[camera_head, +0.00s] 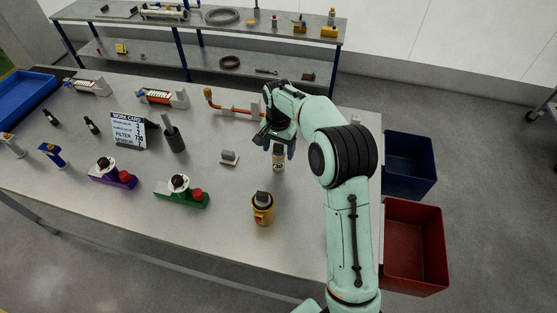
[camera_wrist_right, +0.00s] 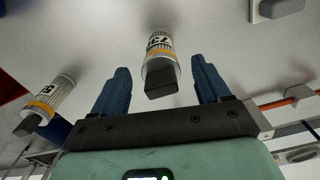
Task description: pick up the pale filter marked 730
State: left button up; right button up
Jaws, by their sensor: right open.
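The pale filter marked 730 (camera_head: 278,160) stands on the bench in the head view, with an orange band and a dark top. In the right wrist view the pale filter (camera_wrist_right: 160,52) shows part of its number and lies between my two blue fingers, with a gap on each side. My right gripper (camera_head: 277,145) is open above and around its upper end, and its fingers (camera_wrist_right: 162,80) are not closed on it. My left gripper is not in view.
A second pale filter (camera_wrist_right: 52,95) stands to the left in the wrist view. Blue (camera_head: 433,168) and red (camera_head: 440,250) bins stand right.

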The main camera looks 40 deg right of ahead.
notch_tip(320, 180, down, 4)
jog(key=shift+w+d, duration=0.1)
jog(key=c, duration=1.2)
